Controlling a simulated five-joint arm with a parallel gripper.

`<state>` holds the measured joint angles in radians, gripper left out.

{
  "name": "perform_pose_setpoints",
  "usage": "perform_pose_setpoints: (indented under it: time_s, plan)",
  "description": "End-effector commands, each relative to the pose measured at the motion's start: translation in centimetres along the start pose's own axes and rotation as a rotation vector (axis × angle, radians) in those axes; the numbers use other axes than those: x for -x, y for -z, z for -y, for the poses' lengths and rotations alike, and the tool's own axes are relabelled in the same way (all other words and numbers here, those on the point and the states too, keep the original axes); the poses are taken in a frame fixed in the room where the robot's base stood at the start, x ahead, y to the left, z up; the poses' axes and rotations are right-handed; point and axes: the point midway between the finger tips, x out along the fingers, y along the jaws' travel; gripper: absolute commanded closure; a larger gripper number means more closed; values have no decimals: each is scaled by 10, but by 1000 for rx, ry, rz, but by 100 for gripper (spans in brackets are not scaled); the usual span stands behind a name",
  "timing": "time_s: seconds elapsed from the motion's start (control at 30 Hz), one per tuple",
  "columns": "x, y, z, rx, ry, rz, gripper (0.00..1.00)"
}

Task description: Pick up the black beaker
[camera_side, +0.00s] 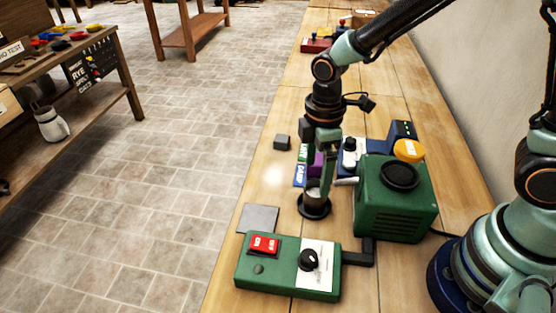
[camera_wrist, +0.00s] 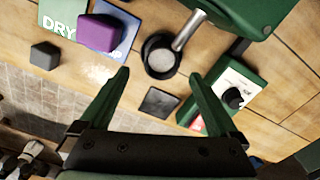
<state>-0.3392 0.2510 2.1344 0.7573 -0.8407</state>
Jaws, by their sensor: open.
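The black beaker (camera_wrist: 149,66) shows in the wrist view as a round dark vessel with a pale grey inside, beneath a metal spout. In the side view, the black round shape (camera_side: 314,210) with a greyish cup-like part stands on the bench beside the green machine; my fingers partly cover this area. My gripper (camera_side: 319,172) points down at it. In the wrist view my gripper (camera_wrist: 158,76) is open and empty, with the beaker just beyond the fingertips, roughly centred. I cannot tell whether a finger touches it.
A green machine (camera_side: 397,211) stands close right of the beaker. A green switch box (camera_side: 285,268) and metal plate (camera_side: 259,219) lie in front. The left bench edge is close.

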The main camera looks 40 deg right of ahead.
Motion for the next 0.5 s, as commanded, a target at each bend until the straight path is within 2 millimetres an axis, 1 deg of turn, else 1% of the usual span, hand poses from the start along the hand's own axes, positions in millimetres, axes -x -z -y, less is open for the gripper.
perform_pose_setpoints:
  time_s: [0.03, 0.27, 0.4, 0.5]
  plan:
    - [-6, 0, 0, -1, 2, 2, 3]
    - [-21, -1, 1, -1, 2, 2, 3]
    - [-43, -2, 4, -1, 4, 3, 3]
    - [-55, -2, 3, -1, 3, 2, 3]
